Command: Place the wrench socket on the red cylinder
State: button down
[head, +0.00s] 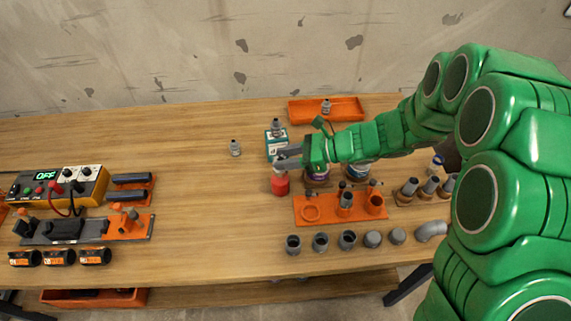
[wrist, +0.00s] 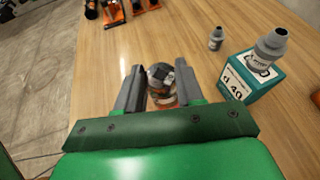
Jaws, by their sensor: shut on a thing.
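The red cylinder (head: 280,185) stands upright on the table, left of the orange holder. My gripper (head: 284,158) is directly above it, reaching in from the right. In the wrist view my gripper (wrist: 160,86) has a grey metallic wrench socket (wrist: 160,74) between its fingers and is shut on it. The fingers largely hide this socket in the head view. Whether its bottom touches the cylinder top cannot be told. Similar sockets stand on the bare table (head: 235,148), on a teal box (head: 276,126) and in an orange tray (head: 326,106).
The teal box (head: 275,147) is close behind my gripper. An orange holder (head: 325,208) with pipe pieces stands right of the cylinder. Several grey fittings (head: 320,242) line the front. A power supply (head: 62,188) is at left. The table's left-middle is clear.

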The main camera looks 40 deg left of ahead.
jog(key=shift+w+a+f, duration=0.15)
jog(key=shift+a+f, duration=0.1)
jog(key=shift+f, duration=1.7)
jog(key=c, duration=0.7)
grip_release()
jog(key=shift+f, duration=0.1)
jog(key=v, duration=1.2)
